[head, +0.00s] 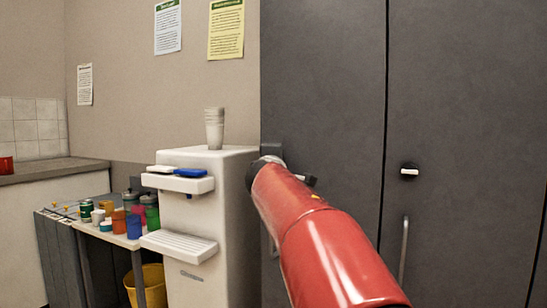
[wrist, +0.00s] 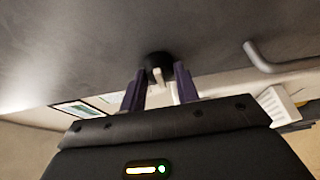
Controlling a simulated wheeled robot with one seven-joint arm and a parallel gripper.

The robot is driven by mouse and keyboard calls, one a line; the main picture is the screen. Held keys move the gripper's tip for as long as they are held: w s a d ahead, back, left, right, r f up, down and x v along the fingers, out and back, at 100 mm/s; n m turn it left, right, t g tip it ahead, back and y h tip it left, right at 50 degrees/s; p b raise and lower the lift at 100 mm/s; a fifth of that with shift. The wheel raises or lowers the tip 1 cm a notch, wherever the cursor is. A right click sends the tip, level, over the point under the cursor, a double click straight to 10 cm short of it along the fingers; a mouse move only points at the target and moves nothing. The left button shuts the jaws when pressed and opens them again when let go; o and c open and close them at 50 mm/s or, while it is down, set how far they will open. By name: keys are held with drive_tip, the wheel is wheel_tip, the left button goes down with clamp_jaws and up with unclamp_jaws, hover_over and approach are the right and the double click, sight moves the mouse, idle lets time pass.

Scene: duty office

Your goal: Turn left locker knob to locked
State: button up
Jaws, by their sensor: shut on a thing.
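The left locker door (head: 322,80) is dark grey. Its knob is hidden behind my red arm in the head view. In the wrist view the left locker knob (wrist: 157,60) is a round black disc with a pale grip bar, and the bar points towards my gripper in that picture. My gripper (wrist: 161,79) has its two purple fingers on either side of the knob, shut on it. The exact contact of the fingertips is hard to see. In the head view my gripper is mostly hidden by the arm.
The right locker knob (head: 410,171) is black with a level white bar, above a long handle (head: 404,250). The left door's handle (wrist: 285,62) runs close by in the wrist view. A white water dispenser (head: 222,215) with stacked cups (head: 214,128) stands left of the lockers.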

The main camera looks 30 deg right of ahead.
idle(0.4)
drive_tip(key=o, duration=1)
drive_tip(key=b+v, duration=0.1)
drive_tip(key=v, duration=0.6)
drive_tip(key=shift+s+a+b, duration=0.25)
drive_tip(key=shift+s+b, duration=0.1)
drive_tip(key=shift+b, duration=0.05)
drive_tip(key=s+a+f+m+g+y, duration=0.3)
drive_tip(key=s+a+f+m, duration=0.1)
drive_tip(key=s+f, duration=0.5)
drive_tip(key=s+a+f+m+g+y, duration=0.3)
drive_tip(key=s+f, duration=0.6)
drive_tip(key=f, duration=0.5)
drive_tip(key=s+a+f+m+g+y, duration=0.2)
drive_tip(key=s+a+f+m+g, duration=0.2)
drive_tip(key=s+a+f, duration=0.3)
drive_tip(key=shift+s+a+f+m+y, duration=0.1)
drive_tip(key=shift+s+f+m+y, duration=0.1)
drive_tip(key=shift+s+f, duration=0.5)
drive_tip(key=shift+s+a+f+m+y, duration=0.1)
drive_tip(key=shift+s+f+m, duration=0.15)
drive_tip(key=shift+f, duration=0.85)
drive_tip(key=shift+s+a+f+m+y, duration=0.15)
drive_tip(key=shift+s+f, duration=0.35)
drive_tip(key=shift+f, duration=0.4)
